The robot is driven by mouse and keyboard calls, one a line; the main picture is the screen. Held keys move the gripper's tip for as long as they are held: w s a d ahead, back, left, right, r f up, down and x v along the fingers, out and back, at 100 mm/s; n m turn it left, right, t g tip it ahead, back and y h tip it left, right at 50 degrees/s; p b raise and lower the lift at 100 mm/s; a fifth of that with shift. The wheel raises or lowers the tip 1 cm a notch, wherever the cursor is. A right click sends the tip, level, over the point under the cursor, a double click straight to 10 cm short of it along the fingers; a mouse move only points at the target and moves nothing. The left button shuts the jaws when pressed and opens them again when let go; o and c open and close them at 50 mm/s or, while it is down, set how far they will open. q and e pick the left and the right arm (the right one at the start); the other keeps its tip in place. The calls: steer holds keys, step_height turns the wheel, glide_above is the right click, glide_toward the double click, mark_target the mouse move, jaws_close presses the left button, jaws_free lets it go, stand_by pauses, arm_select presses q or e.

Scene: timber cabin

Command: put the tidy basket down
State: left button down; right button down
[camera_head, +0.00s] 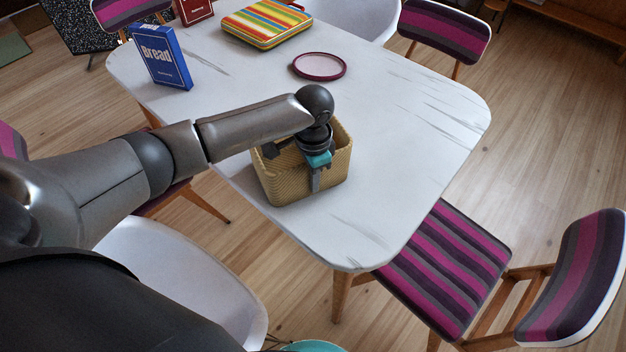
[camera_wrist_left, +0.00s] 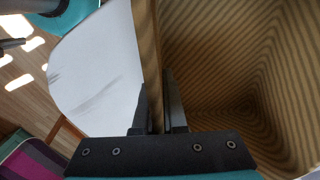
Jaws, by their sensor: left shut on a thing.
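The tidy basket (camera_head: 333,178) is a tan, woven-looking open box at the near edge of the white marbled table (camera_head: 410,150). It looks upright; whether it rests on the tabletop or hangs just above it I cannot tell. My left gripper (camera_head: 315,180) is shut on the basket's near wall, with one finger outside and one inside. In the left wrist view the fingers (camera_wrist_left: 162,110) pinch the basket's wall, and the basket's inside (camera_wrist_left: 230,70) looks empty. My right gripper is not in view.
A blue Bread box (camera_head: 165,58), a striped case (camera_head: 266,24) and a pink plate (camera_head: 319,65) stand farther back on the table. The table right of the basket is clear. Striped chairs (camera_head: 445,265) and a white chair (camera_head: 185,265) surround it.

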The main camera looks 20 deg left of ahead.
arm_select(q)
steer(key=c, duration=1)
jaws_free()
step_height(320, 180, up, 12)
steer(key=p, duration=0.3)
steer(key=shift+r, duration=0.15)
